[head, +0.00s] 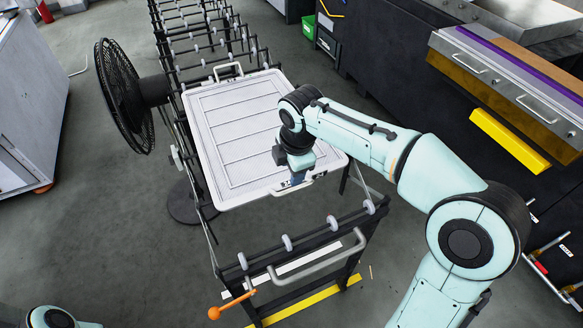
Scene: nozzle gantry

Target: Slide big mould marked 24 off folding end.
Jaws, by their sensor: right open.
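The big mould (235,130) is a pale grey rectangular panel with raised ribs, lying on the roller conveyor. It has a handle on its far edge and another on its near edge (291,188); a number on it is too small to read. My right gripper (299,178) is open over the near edge by that handle and hides part of it. I cannot tell whether it touches the handle. The folding end (300,245) is the near dark frame with several pale rollers and a grey bar handle. My left gripper is out of view; part of my left arm shows at bottom left.
A black fan (122,95) stands close to the conveyor's left side. An orange-knobbed lever (214,312) sticks out at the folding end's left. A dark bench (400,60) with a yellow bar (509,140) stands at the right. The floor at lower left is clear.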

